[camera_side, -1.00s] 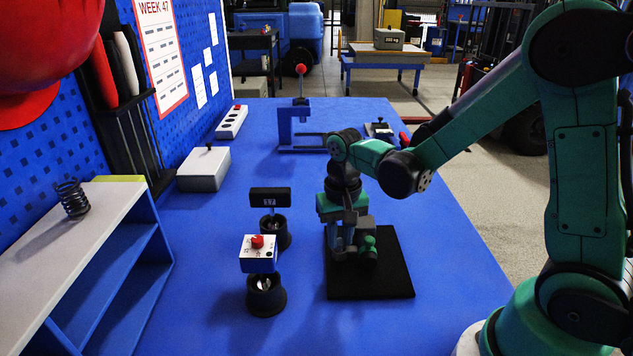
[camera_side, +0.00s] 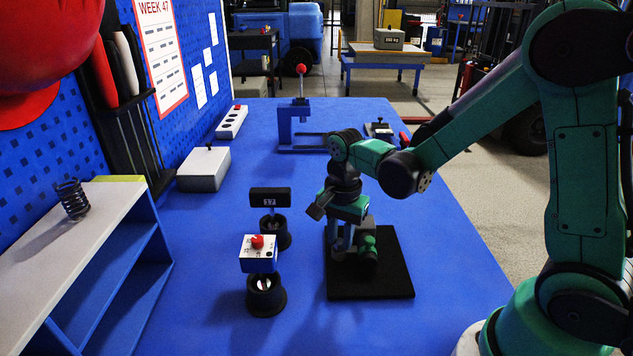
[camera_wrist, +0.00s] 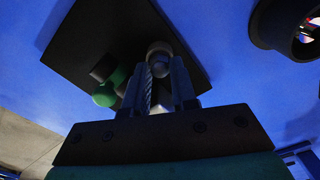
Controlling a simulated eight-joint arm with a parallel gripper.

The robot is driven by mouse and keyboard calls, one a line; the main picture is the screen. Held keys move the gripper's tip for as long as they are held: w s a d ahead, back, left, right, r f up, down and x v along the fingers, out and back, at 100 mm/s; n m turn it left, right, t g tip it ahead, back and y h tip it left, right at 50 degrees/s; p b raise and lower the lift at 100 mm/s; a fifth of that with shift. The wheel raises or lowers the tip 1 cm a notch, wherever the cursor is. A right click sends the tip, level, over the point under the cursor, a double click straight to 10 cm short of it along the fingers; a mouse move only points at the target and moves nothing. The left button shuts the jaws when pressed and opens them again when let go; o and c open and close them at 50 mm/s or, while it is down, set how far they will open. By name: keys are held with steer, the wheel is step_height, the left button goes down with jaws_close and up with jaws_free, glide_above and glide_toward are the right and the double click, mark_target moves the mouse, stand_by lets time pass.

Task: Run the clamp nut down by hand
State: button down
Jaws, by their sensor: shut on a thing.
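The black base plate (camera_side: 398,282) lies on the blue table, with a green and dark fixture (camera_side: 368,244) on it. My gripper (camera_side: 349,246) points down over the left part of the plate, close beside the green part. In the wrist view, my gripper's fingers (camera_wrist: 160,92) are closed around a grey, rounded part that looks like the clamp nut (camera_wrist: 159,55). Ribbed, thread-like metal shows between the fingers. The green part (camera_wrist: 106,94) shows to the left of the fingers. The nut is hidden by my fingers in the side view, and how far down it sits cannot be told.
A display on a round stand (camera_side: 270,197) and a white box with a red button (camera_side: 258,253) stand left of the plate. A blue stand with a red knob (camera_side: 300,115) is behind. A grey box (camera_side: 204,169) and shelf (camera_side: 75,220) are left.

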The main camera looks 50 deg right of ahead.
mark_target(340, 239)
stand_by(0.4)
steer(key=c, duration=0.7)
jaws_free()
steer(key=shift+r, duration=0.15)
steer(key=shift+r, duration=2.7)
